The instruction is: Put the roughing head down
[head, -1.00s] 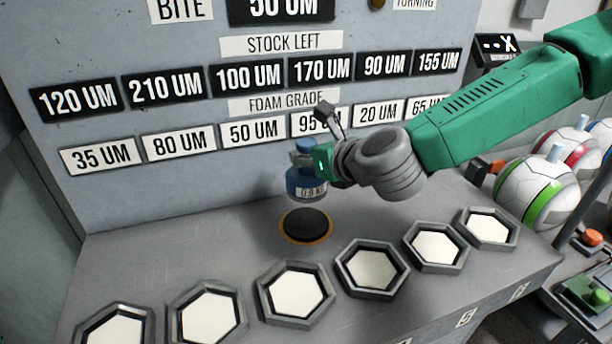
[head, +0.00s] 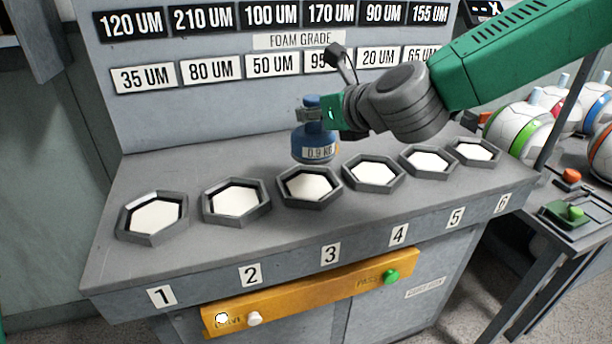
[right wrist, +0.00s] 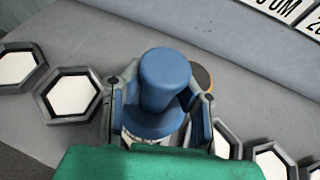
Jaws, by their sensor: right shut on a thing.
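The roughing head, as I take it, is a blue weight-like body with a knob on top and a label reading about 0.9 KG (head: 313,150). It is upright over the grey bench behind hexagonal pad 3 (head: 310,187). My right gripper (head: 312,115) is shut on its upper part. The right wrist view shows the blue knob (right wrist: 165,75) between the two fingers. A dark disc with an orange rim (right wrist: 204,78) shows partly beside it there; in the head view the disc is hidden. I cannot tell whether the head touches the bench. My left gripper is out of view.
Hexagonal pads line the bench front, such as pad 1 (head: 153,217) and pad 4 (head: 373,173). A label wall (head: 220,115) stands behind. An orange bar (head: 310,290) with buttons is on the front. Balls (head: 518,128) lie at the right.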

